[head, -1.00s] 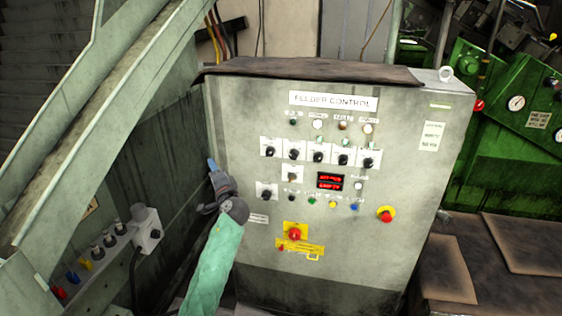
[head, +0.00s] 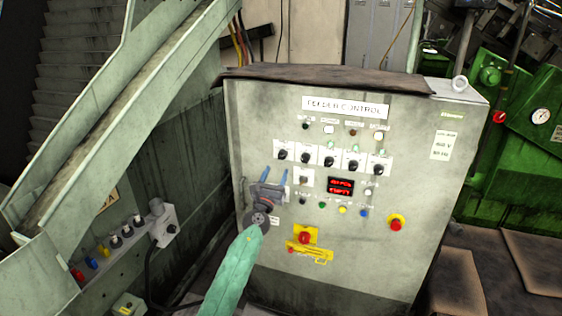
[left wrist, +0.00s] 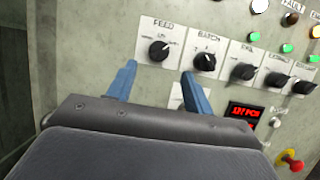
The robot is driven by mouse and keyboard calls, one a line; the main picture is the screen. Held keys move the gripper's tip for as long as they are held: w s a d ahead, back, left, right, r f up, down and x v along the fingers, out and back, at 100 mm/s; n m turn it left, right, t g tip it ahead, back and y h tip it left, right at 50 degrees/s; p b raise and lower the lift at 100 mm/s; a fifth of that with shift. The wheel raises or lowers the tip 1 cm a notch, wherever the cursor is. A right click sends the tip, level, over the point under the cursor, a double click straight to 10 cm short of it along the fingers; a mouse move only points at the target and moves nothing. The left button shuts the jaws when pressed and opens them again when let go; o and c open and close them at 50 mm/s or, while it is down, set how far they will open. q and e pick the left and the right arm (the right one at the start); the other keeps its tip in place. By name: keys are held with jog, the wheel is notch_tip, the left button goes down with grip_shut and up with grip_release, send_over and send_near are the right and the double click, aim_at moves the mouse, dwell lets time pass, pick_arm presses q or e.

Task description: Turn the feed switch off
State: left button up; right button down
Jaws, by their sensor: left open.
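The feed switch (head: 283,154) is the leftmost black rotary knob in the upper row on the grey feeder control cabinet (head: 350,240). In the left wrist view the feed switch (left wrist: 160,50) sits on a white plate marked FEED, with a pale mark on its upper right side. My left gripper (head: 264,178) is open and empty, below and slightly left of the switch in the head view. In the left wrist view its blue fingertips (left wrist: 159,70) stand apart just below the knob, one to each side. Whether they touch the panel cannot be told. My right gripper is not in view.
A batch knob (left wrist: 205,62) sits right beside the feed switch, with more knobs farther right. A red display (head: 341,186), a red stop button (head: 304,237) and another red button (head: 396,224) are on the same panel. A sloping green-grey chute (head: 120,110) stands left.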

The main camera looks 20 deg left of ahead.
aim_at(282, 157)
pick_arm(q)
jog(key=shift+x, duration=3.25)
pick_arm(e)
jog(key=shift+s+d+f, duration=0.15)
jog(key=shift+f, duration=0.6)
pick_arm(q)
jog(key=shift+c, duration=0.3)
jog(key=shift+p, duration=0.3)
jog(key=c, duration=0.9)
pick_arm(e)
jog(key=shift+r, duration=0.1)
